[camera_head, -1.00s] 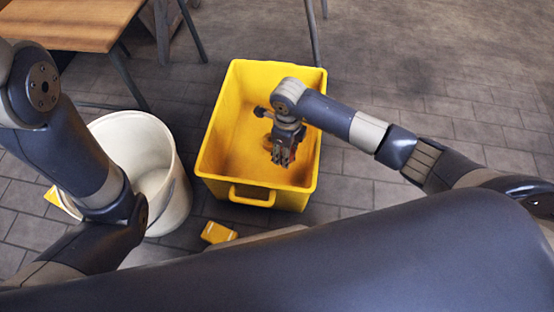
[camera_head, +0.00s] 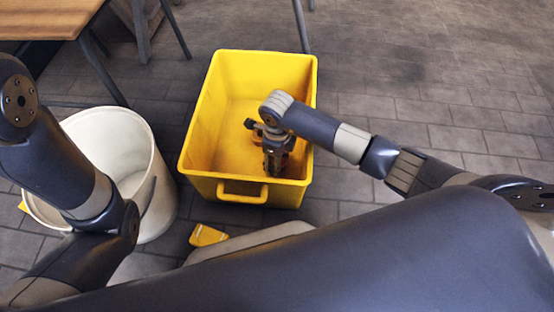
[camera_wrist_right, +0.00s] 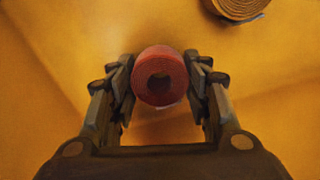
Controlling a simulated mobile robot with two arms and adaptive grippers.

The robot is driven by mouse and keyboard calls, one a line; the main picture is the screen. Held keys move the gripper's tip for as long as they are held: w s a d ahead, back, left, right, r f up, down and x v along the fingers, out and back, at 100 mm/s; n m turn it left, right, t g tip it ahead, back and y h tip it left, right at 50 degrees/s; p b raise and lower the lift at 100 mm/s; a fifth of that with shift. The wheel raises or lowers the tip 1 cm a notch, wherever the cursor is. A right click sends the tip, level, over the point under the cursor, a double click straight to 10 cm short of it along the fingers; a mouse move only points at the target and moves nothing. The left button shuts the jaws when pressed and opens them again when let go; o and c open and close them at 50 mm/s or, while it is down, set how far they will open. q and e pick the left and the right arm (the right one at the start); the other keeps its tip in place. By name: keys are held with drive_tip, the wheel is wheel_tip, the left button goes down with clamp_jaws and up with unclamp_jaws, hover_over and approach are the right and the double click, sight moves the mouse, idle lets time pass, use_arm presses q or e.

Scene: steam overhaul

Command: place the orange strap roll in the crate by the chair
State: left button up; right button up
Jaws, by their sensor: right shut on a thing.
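The yellow crate (camera_head: 212,187) stands on the tiled floor, its open top facing up. My right gripper (camera_head: 274,165) is inside the crate's outline, low and near the front right. In the right wrist view my right gripper (camera_wrist_right: 160,85) is shut on the orange strap roll (camera_wrist_right: 160,75), which looks reddish with a dark hole in its middle. The yellow crate surface fills the background there. I cannot tell whether the roll touches the crate floor. My left arm shows at the left, but its gripper is out of sight.
A tan coiled roll (camera_wrist_right: 238,8) lies in the crate, past my right gripper. A white bin (camera_head: 160,200) stands left of the crate. A small yellow object (camera_head: 207,236) lies on the floor in front. A wooden tabletop (camera_head: 45,18) is at upper left. Floor to the right is clear.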

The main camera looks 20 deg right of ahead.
drive_tip(key=shift+f, duration=0.2)
drive_tip(key=o, duration=1.1)
wheel_tip(320, 180, up, 12)
drive_tip(key=p, duration=0.7)
drive_tip(key=shift+r+p, duration=0.25)
drive_tip(key=shift+p, duration=0.05)
